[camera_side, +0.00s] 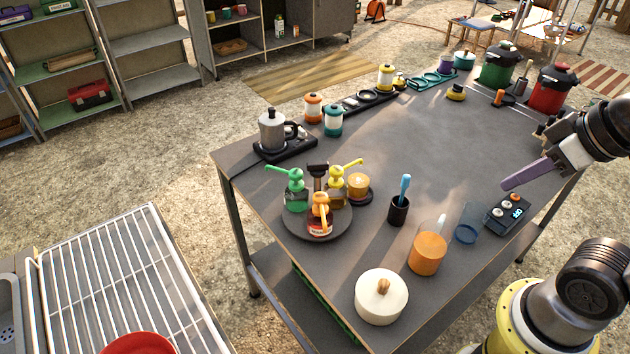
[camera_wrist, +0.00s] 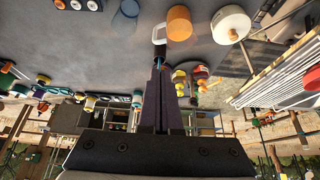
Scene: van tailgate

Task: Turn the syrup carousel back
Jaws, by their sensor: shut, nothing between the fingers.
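The syrup carousel (camera_side: 318,234) is a dark round turntable near the left front part of the table. It bears a green-pump bottle (camera_side: 296,190), a yellow-pump bottle (camera_side: 338,188) and an orange-pump bottle with a red label (camera_side: 320,216), which faces the side camera. A dark upright handle or post (camera_side: 317,172) stands among them. In the wrist view the bottles (camera_wrist: 190,82) show small, partly hidden beyond my fingers. My gripper (camera_side: 504,187) is shut and empty, above the right part of the table, well apart from the carousel. It also shows in the wrist view (camera_wrist: 159,70).
A black cup with a blue tool (camera_side: 398,210), an orange jug (camera_side: 427,254), a blue glass (camera_side: 468,223) and a small device with knobs (camera_side: 506,215) stand between my gripper and the carousel. A white lidded pot (camera_side: 381,297) is in front. The table's middle is clear.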

